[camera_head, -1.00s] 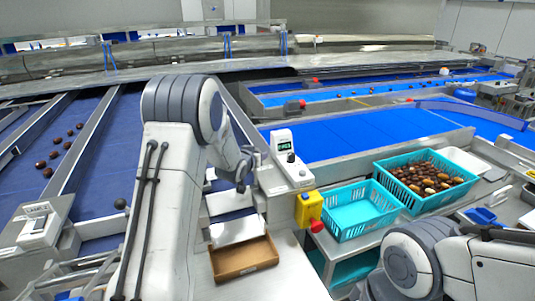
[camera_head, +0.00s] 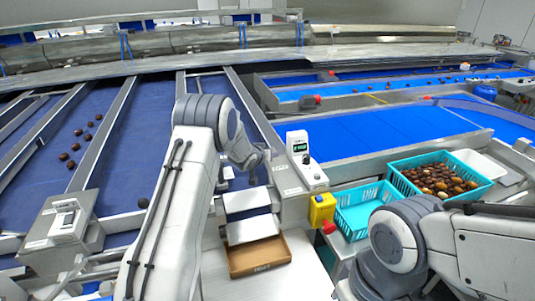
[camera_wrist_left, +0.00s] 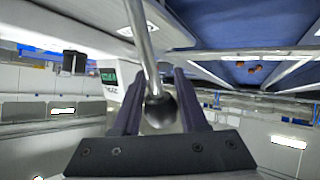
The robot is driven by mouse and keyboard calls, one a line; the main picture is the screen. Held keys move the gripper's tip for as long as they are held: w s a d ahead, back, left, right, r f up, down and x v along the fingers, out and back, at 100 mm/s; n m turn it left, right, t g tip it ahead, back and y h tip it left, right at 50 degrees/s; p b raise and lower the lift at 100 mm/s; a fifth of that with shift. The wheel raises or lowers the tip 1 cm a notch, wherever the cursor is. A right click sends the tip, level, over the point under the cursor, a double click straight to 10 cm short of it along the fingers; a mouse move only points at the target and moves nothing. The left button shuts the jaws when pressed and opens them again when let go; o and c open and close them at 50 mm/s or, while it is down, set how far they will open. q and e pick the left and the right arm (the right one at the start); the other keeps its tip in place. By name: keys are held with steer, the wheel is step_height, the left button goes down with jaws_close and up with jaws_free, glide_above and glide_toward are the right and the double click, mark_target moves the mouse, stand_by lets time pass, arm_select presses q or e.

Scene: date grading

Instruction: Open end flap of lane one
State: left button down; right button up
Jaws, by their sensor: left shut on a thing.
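My left gripper (camera_wrist_left: 158,85) is shut on a dark ball knob (camera_wrist_left: 160,112) at the end of a metal rod (camera_wrist_left: 142,42). The rod runs up out of the left wrist view. In the head view my left gripper (camera_head: 251,174) is small beside the post with the display, and the knob cannot be made out there. Below it are a pale metal plate (camera_head: 246,201) and a second sloping plate (camera_head: 252,230), above a brown tray (camera_head: 258,258). I cannot tell which plate is the end flap. My right gripper is out of view; only my right arm shows.
A display box (camera_head: 298,144) stands on the post (camera_head: 290,183), with a yellow switch box (camera_head: 322,208) below. Blue lanes with metal dividers (camera_head: 103,135) lie left, dates (camera_head: 75,146) on one. Teal baskets (camera_head: 365,222) stand right; a second black knob (camera_head: 143,203) is left.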

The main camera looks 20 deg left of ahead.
arm_select(q)
steer(key=shift+s+d+f, duration=0.15)
steer(key=shift+s+f, duration=0.15)
steer(key=shift+f, duration=0.4)
steer(key=c, duration=0.6)
jaws_free()
steer(key=shift+o, duration=0.7)
steer(key=shift+w+d+r, duration=0.1)
steer(key=shift+r, duration=0.15)
steer(key=shift+r, duration=0.1)
steer(key=b+v, duration=0.3)
steer(key=v, duration=0.7)
steer(key=shift+r, duration=0.15)
